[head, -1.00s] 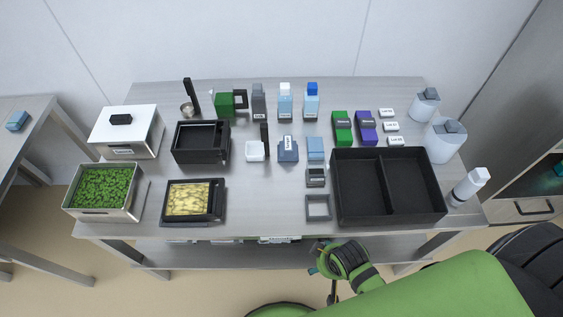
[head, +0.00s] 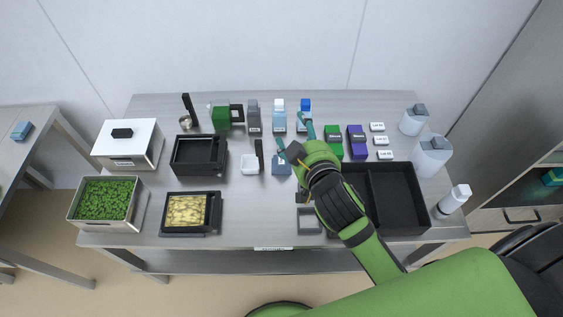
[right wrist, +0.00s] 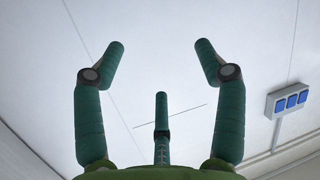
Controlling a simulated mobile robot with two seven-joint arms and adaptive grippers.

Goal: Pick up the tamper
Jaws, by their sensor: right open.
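I cannot tell for certain which object is the tamper, as the small labels are unreadable. A blue-grey labelled block (head: 280,166) stands mid-table, partly hidden by my right gripper. A dark grey upright piece (head: 254,116) stands in the back row. My right gripper (head: 293,132) is above the table's right-middle part, fingers spread and empty, pointing toward the back row. In the right wrist view the open fingers (right wrist: 159,47) face only a pale wall, with no object between them. My left gripper is out of view.
A black two-part tray (head: 427,207) lies under my forearm. Black frames (head: 215,212), a leaf-filled bin (head: 136,215) and a lidded box (head: 151,149) fill the left.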

